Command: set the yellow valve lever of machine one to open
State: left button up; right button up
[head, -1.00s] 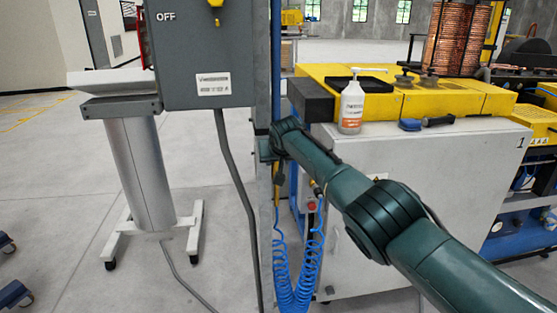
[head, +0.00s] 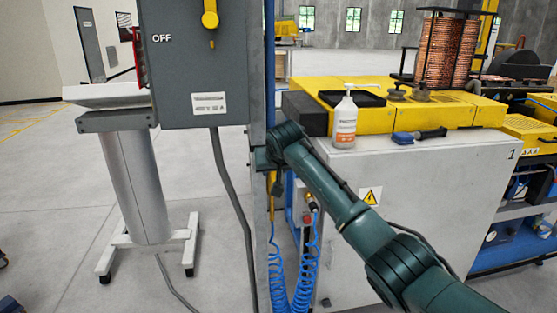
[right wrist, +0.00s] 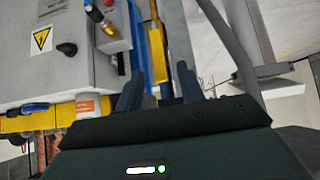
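The yellow valve lever (head: 272,185) hangs upright beside the blue pipe at the left end of machine one. It also shows in the right wrist view (right wrist: 157,52) as a long yellow bar, pointing toward the hand. My right gripper (head: 263,159) is just above the lever in the head view, next to the grey post, with its fingers hard to make out there. In the right wrist view its two dark fingers (right wrist: 160,88) stand apart, with the lever's near end showing between them. I cannot tell whether they touch it. My left gripper is not in view.
A grey switch box (head: 208,75) marked OFF, with a yellow handle (head: 210,19), stands left of the post. Blue coiled hoses (head: 293,285) hang below the lever.

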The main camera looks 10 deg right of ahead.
jog(key=v, duration=0.6)
jog(key=shift+s+r+b, duration=0.25)
jog(key=shift+s+b, duration=0.05)
jog(key=shift+b, duration=0.15)
jog(key=s+f+n+y, duration=0.1)
jog(key=s+f, duration=0.4)
jog(key=f, duration=0.5)
jog(key=s+f+y, duration=0.1)
jog(key=s+f, duration=0.4)
jog(key=f, duration=0.4)
jog(key=s+f+n+y, duration=0.1)
jog(key=s+f, duration=0.3)
jog(key=f, duration=0.6)
jog(key=s+d+f, duration=0.1)
jog(key=s+f, duration=0.2)
jog(key=s, duration=0.9)
jog(key=s+d+f+t, duration=0.1)
jog(key=s+f, duration=0.3)
jog(key=s, duration=0.8)
jog(key=shift+s+d+n+t, duration=0.3)
jog(key=shift+d+n, duration=0.1)
jog(key=shift+d, duration=0.45)
jog(key=shift+w+a, duration=0.1)
